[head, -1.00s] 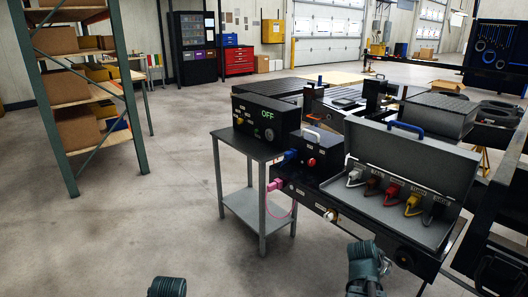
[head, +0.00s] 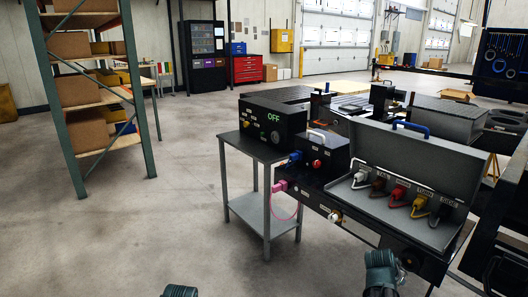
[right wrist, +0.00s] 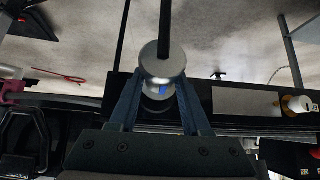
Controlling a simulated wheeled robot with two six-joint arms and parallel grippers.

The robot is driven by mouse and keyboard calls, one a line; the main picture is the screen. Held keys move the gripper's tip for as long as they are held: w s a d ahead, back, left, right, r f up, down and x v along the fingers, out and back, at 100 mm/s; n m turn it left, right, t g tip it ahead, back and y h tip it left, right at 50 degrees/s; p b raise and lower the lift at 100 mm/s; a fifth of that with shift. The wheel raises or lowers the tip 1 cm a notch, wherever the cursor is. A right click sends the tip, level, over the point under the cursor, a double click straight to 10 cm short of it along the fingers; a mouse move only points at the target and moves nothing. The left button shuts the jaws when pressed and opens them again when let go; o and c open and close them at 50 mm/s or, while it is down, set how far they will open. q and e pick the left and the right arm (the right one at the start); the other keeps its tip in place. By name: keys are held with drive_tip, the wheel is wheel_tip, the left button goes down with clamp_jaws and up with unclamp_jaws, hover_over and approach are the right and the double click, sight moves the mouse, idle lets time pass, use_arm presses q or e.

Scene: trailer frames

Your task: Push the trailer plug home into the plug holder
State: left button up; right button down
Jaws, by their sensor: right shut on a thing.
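In the right wrist view my right gripper (right wrist: 158,95) is shut on a silver, round-ended plug (right wrist: 162,62), with a dark cable or rod running up from it. I take this as the trailer plug. In the head view my right arm is at the bottom right, close to the front of the black panel (head: 365,233); its jaws and the plug cannot be made out there. I cannot tell which part is the plug holder. A round black fitting (head: 411,261) sits on the panel beside that arm. Only a piece of my left arm shows at the bottom edge.
An open grey case (head: 440,160) holds several coloured plugs. A pink plug (head: 282,186) with a cable and a white fitting (head: 334,215) stick out of the panel. A control box reading OFF (head: 272,118) stands on a small table (head: 250,147).

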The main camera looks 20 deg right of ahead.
drive_tip(key=shift+s, duration=0.1)
drive_tip(key=shift+s+d+r+m+t+y, duration=0.15)
drive_tip(key=shift+m+t, duration=0.1)
drive_tip(key=shift+t, duration=0.15)
drive_tip(key=shift+s+a+m+t+y, duration=0.15)
drive_tip(key=shift+m+t, duration=0.1)
drive_tip(key=shift+t, duration=0.15)
drive_tip(key=d, duration=0.1)
drive_tip(key=w+d, duration=0.2)
drive_tip(key=shift+d, duration=0.8)
drive_tip(key=shift+w+d, duration=0.3)
drive_tip(key=shift+d, duration=0.3)
idle(0.8)
drive_tip(key=shift+c, duration=1.4)
unclamp_jaws()
